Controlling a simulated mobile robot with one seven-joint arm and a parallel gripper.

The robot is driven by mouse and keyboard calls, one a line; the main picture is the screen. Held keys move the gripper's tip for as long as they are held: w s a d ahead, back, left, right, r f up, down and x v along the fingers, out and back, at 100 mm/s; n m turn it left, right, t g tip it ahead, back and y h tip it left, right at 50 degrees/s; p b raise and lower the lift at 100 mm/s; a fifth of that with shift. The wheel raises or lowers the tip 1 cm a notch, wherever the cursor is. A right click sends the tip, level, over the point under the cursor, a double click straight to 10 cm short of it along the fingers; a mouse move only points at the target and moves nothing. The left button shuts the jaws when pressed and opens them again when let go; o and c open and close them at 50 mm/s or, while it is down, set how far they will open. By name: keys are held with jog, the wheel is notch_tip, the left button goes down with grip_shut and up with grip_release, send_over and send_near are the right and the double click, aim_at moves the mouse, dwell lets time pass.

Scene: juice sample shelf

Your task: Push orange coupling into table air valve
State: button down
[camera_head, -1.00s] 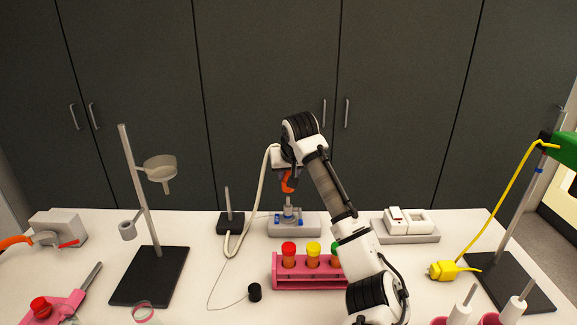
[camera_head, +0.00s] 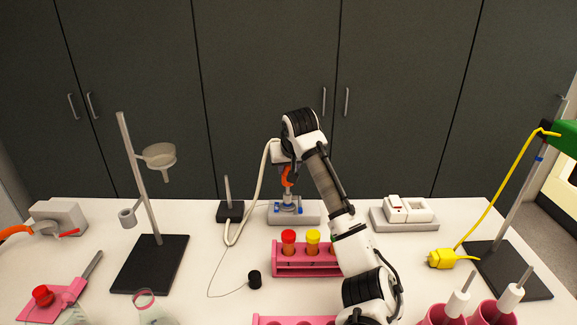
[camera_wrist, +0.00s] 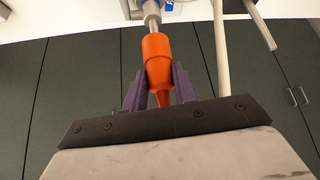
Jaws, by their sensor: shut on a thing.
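My gripper (camera_head: 287,170) is shut on the orange coupling (camera_head: 289,180), which it holds upright above the back of the table. In the wrist view the orange coupling (camera_wrist: 158,62) sits between my two dark fingers (camera_wrist: 160,88), with a metal tip (camera_wrist: 151,18) beyond it. In the head view the coupling is in line with a metal post on the blue and grey fitting (camera_head: 287,210), which looks like the table air valve. The coupling and post meet or nearly meet; I cannot tell whether it is seated.
A cream hose (camera_head: 258,185) hangs left of my gripper, by a small black stand (camera_head: 230,212). A pink tube rack (camera_head: 290,270) stands in front, partly behind my arm. A white socket block (camera_head: 405,216) is to the right. A ring stand (camera_head: 150,262) is left.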

jog(key=shift+s+f+b, duration=0.15)
jog(key=shift+f+b, duration=0.35)
jog(key=shift+f, duration=1.45)
dwell(0.8)
jog(key=shift+a+f+p, duration=0.1)
jog(key=shift+a+p, duration=0.05)
jog(key=shift+p, duration=0.25)
dwell(0.4)
jog(key=c, duration=1)
grip_release()
jog(key=shift+c, duration=0.2)
